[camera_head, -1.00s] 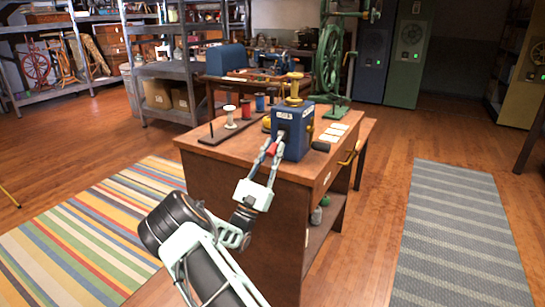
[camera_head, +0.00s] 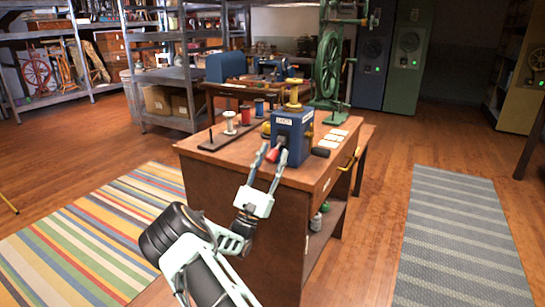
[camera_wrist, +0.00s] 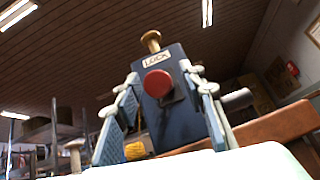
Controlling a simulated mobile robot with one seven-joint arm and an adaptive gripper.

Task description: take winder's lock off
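The winder (camera_head: 292,135) is a blue box with a brass spool-like top, standing at the near corner of the wooden workbench. A pale label on its face reads LOCK, also legible in the wrist view (camera_wrist: 158,60). A red knob (camera_head: 273,155) sticks out from its front; it is a round red disc in the wrist view (camera_wrist: 157,84). My gripper (camera_head: 273,151) is open, its two fingers on either side of the knob. In the wrist view the fingers (camera_wrist: 158,88) stand apart with gaps to the knob. Whether the fingertips touch the box is unclear.
The wooden workbench (camera_head: 240,163) carries a spool rack (camera_head: 224,139) at left, white cards (camera_head: 332,139) and a dark handle (camera_head: 320,152) at right. A green spinning wheel (camera_head: 329,65) stands behind. Floor is free around the striped rug (camera_head: 90,235) and grey rug (camera_head: 450,235).

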